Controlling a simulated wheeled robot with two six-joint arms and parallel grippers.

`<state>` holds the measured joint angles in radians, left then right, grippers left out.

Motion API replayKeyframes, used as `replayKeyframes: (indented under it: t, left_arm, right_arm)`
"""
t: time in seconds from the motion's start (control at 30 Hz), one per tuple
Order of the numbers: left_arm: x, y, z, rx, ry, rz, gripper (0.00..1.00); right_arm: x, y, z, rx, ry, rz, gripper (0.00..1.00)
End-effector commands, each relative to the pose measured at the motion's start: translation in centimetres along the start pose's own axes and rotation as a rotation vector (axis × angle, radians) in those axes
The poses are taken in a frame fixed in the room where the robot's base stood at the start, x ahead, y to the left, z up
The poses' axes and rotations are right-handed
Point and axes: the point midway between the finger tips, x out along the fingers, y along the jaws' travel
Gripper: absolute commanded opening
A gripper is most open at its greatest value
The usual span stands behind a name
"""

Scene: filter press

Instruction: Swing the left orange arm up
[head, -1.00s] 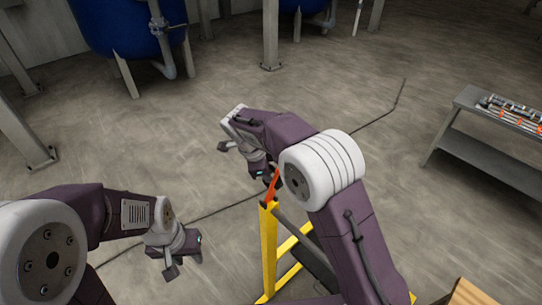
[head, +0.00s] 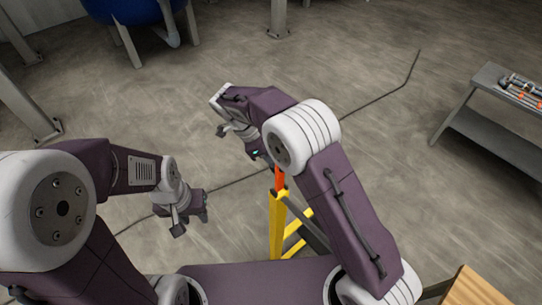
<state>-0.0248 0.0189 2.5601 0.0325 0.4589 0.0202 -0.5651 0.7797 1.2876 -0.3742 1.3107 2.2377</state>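An orange arm (head: 279,179) shows as a short upright piece at the top of a yellow post, partly hidden behind my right arm. I cannot tell whether it is the left one, and no second orange arm shows. The yellow frame (head: 278,228) stands below it, partly covered by my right arm. My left gripper (head: 191,222) points down, left of the yellow post and apart from it, with its fingers spread and nothing between them. My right gripper (head: 238,143) is beyond and left of the orange arm, fingers apart and empty.
A grey bench (head: 497,136) with metal parts and orange pieces stands at the right. A wooden corner (head: 470,290) shows at the bottom right. A blue tank (head: 130,10) on legs stands at the back left. A dark cable (head: 375,105) lies on otherwise clear floor.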

Motion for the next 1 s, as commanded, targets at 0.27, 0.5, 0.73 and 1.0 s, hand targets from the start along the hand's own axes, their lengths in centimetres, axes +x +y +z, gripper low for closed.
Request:
replayKeyframes:
  t: [0.27, 0.5, 0.73, 1.0]
  left_arm:
    - [0.1, 0.0, 0.0, 0.000, 0.000, 0.000, 0.36]
    - [0.2, 0.0, 0.0, 0.000, 0.000, 0.000, 0.36]
    - [1.0, 0.0, 0.1, 0.000, 0.000, 0.000, 0.36]
    - [1.0, 0.0, 0.1, 0.000, 0.000, 0.000, 0.36]
  right_arm:
    - [0.3, 0.2, 0.2, -0.003, -0.001, 0.008, 0.22]
    - [-0.2, 0.1, 0.2, -0.002, -0.001, 0.004, 0.22]
    - [-3.8, -0.1, 0.3, -0.001, -0.003, 0.001, 0.22]
    - [-7.7, -0.1, 0.2, -0.003, -0.001, 0.006, 0.22]
